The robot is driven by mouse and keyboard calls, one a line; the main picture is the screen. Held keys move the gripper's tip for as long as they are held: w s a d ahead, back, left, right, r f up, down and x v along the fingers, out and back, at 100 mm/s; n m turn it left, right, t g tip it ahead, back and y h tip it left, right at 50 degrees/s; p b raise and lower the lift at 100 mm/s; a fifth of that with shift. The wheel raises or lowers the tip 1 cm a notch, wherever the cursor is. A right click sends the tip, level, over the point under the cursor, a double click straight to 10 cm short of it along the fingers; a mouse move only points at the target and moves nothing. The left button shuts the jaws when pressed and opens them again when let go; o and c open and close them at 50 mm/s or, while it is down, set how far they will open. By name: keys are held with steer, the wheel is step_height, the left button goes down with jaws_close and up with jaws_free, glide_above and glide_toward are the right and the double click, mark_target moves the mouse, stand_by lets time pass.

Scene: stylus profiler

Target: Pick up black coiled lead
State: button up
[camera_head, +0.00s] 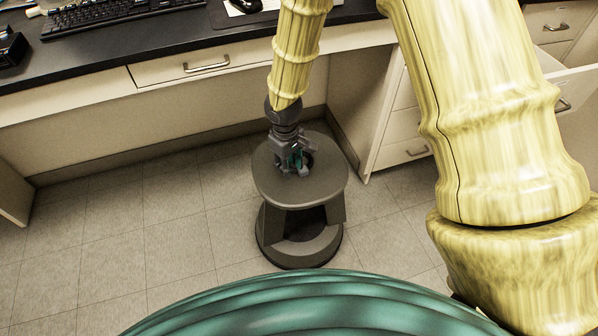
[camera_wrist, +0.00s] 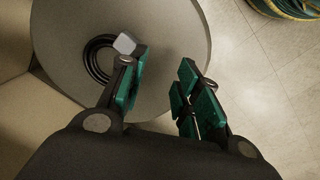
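The black coiled lead (camera_wrist: 88,62) lies on the round grey stool top (camera_wrist: 185,25) in the wrist view, with a light grey block-like end (camera_wrist: 124,43) at its upper right. My gripper (camera_wrist: 167,72) is open, with green pads on both fingers and nothing between them. The left finger overlaps the right edge of the coil in this view; I cannot tell whether it touches. In the head view my gripper (camera_head: 298,166) points down over the stool top (camera_head: 268,184). The lead is mostly hidden there by the gripper.
A dark bench (camera_head: 110,42) with a keyboard (camera_head: 105,13) and a mouse (camera_head: 246,5) runs behind the stool. A drawer cabinet (camera_head: 403,130) stands to the right, with a drawer pulled out. The tiled floor (camera_head: 150,220) left of the stool is clear.

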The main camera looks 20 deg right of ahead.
steer(key=h+b, duration=0.1)
glide_toward(292, 165)
steer(key=s+r, duration=0.1)
steer(key=r, duration=0.1)
steer(key=shift+n+t, duration=0.3)
steer(key=f, duration=0.3)
steer(key=f+b, duration=0.1)
steer(key=f, duration=0.3)
steer(key=w+d+f+b, duration=0.1)
steer(key=f, duration=0.2)
steer(key=shift+f, duration=0.25)
jaws_close()
